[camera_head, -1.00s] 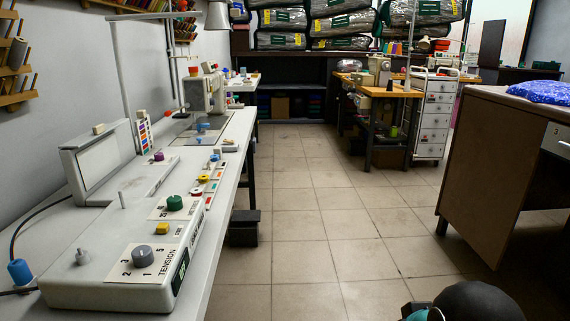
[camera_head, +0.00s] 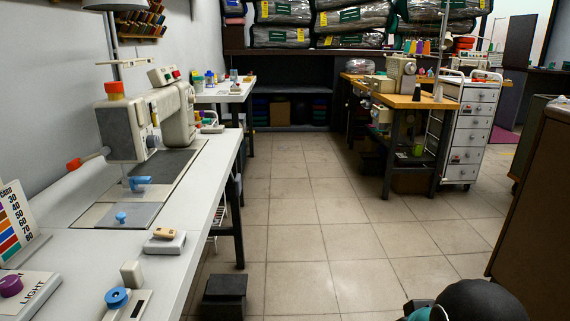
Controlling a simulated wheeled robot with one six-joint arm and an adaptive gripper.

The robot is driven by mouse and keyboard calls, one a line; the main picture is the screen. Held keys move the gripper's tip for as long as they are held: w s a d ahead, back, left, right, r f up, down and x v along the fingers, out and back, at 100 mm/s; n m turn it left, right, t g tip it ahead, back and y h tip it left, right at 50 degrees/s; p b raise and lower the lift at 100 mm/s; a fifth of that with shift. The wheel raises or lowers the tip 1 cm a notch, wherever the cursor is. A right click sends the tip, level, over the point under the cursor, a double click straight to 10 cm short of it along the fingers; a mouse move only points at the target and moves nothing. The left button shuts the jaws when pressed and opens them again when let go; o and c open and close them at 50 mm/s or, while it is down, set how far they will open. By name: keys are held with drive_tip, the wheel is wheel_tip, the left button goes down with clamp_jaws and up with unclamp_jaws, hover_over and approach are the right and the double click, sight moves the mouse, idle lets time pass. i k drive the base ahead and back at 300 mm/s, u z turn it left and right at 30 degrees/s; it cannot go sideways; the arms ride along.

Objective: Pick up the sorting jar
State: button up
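I cannot pick out a sorting jar for certain. Small containers, one of them blue (camera_head: 209,78), stand on the far white table (camera_head: 238,92), too small to tell apart. Small items also stand on the wooden table (camera_head: 425,101) at the centre right, beside a sewing machine (camera_head: 398,76). My gripper is not in view; only a dark rounded part of my own body shows at the bottom right.
A long white worktable (camera_head: 85,248) with a large sewing machine (camera_head: 150,122) runs along the left. A black box (camera_head: 224,297) lies on the floor beside it. A white drawer cart (camera_head: 470,125) and a brown desk (camera_head: 535,215) stand right. The tiled middle aisle is clear.

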sight(233, 74)
drive_tip(key=i, duration=6.9)
drive_tip(key=u, duration=1.7)
